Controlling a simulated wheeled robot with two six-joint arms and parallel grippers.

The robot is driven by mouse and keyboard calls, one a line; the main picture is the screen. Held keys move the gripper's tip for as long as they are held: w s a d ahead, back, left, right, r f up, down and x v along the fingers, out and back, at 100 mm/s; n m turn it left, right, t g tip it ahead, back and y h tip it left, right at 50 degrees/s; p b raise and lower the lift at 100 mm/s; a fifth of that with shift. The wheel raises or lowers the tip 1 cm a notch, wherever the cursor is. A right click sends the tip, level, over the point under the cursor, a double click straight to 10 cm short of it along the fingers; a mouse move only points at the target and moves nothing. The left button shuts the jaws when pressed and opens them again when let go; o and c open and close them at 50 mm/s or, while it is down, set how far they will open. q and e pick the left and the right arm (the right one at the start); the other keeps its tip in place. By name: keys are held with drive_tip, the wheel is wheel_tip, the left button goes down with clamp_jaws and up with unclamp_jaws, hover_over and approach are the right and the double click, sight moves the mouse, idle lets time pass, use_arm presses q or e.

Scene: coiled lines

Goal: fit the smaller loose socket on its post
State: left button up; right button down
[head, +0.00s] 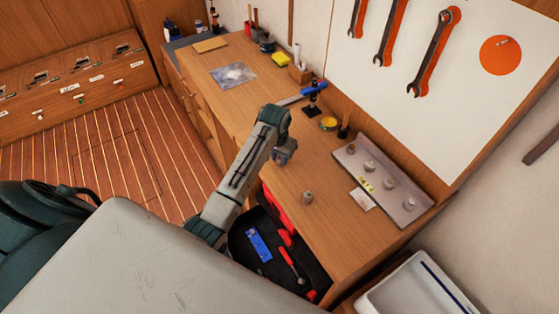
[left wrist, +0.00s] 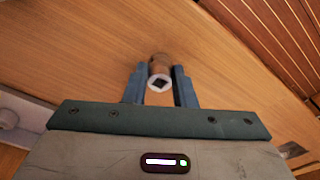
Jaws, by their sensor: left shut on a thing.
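My left gripper (head: 285,154) is over the bench top in the head view, left of the socket rail. In the left wrist view its two blue-grey fingers (left wrist: 160,88) are shut on a socket (left wrist: 160,82), whose pale end with a dark square hole faces the camera. The head view does not show this held socket clearly. Another loose grey socket (head: 307,198) stands on the bench near the open drawer. The grey rail (head: 420,211) carries several sockets or posts in a row; I cannot tell which posts are bare. My right gripper is not in view.
The open drawer (head: 262,268) holds red and blue tools below the bench edge. A white card (head: 362,200) lies before the rail. A yellow-topped tin (head: 328,124) and a blue-handled tool on a black stand (head: 314,98) are behind the gripper. Bench between gripper and rail is mostly clear.

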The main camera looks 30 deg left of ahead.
use_arm(q)
drive_tip(key=shift+r, duration=1.1)
